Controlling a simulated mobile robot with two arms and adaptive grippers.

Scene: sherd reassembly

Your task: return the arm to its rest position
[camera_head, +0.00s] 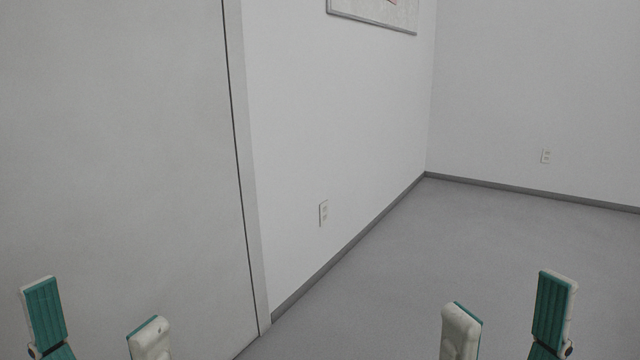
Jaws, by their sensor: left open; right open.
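My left gripper (96,325) shows at the bottom left. Its two fingers, white with teal pads, stand wide apart with nothing between them. My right gripper (507,305) shows at the bottom right, also with its fingers apart and empty. Both point upward in the picture, and neither touches anything that I can see. The rest of both arms is below the frame. No sherds or table are in view.
A pale door or panel (115,150) fills the left side. The grey floor (430,250) is clear in the middle and right.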

